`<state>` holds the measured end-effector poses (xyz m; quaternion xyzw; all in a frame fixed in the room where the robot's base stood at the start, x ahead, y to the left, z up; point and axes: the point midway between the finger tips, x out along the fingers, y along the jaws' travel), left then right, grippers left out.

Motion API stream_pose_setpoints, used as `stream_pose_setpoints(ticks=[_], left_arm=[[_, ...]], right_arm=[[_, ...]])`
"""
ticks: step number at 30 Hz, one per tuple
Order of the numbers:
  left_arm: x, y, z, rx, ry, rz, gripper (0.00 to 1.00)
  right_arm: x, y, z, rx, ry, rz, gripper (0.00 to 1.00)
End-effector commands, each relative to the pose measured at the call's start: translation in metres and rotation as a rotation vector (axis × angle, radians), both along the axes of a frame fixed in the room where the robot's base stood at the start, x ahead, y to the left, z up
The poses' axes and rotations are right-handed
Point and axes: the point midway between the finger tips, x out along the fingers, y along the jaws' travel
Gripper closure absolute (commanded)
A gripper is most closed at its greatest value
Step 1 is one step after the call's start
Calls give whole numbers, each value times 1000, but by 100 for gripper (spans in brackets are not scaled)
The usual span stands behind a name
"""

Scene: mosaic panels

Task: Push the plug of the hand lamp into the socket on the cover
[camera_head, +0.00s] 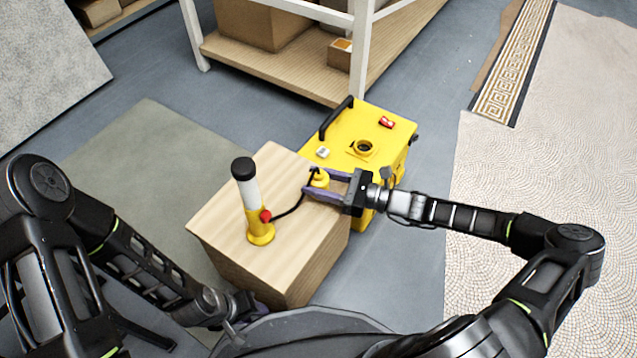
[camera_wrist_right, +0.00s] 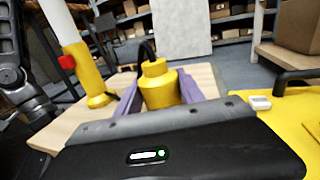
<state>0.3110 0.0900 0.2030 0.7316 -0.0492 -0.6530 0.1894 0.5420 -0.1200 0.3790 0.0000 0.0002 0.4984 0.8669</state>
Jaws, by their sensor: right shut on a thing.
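The yellow plug (camera_head: 320,178) of the hand lamp is between the purple fingers of my right gripper (camera_head: 311,182), which is shut on it. The right wrist view shows the plug (camera_wrist_right: 158,86) upright, its black cable leaving the top. The hand lamp (camera_head: 252,202), with white tube and yellow base, stands on the wooden box. The socket (camera_head: 364,148), a round yellow ring with a dark opening, is on the yellow cover (camera_head: 345,160). The plug is apart from it, to its left and nearer me. My left gripper (camera_head: 253,308) is low, beside the box's near edge; its fingers are mostly hidden.
The wooden box (camera_head: 215,215) stands against the yellow case. A black handle (camera_head: 336,118), a red switch (camera_head: 387,122) and a small white block (camera_head: 322,152) are on the cover. A white-framed shelf (camera_head: 290,68) stands behind.

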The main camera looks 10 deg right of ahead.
Motion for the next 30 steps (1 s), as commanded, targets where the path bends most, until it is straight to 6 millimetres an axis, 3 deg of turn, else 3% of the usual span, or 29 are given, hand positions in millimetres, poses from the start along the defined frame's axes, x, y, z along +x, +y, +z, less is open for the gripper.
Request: stream_pose_setpoints(ticks=[8, 22, 30], left_arm=[[-1, 0, 6, 0, 1, 0, 64], [-8, 1, 50, -2, 19, -10, 64], [-9, 1, 52, -3, 22, -11, 64]], right_arm=[[0, 0, 11, 0, -1, 1, 98], [0, 0, 93, -1, -2, 0, 98], [0, 0, 101, 1, 0, 0, 98]])
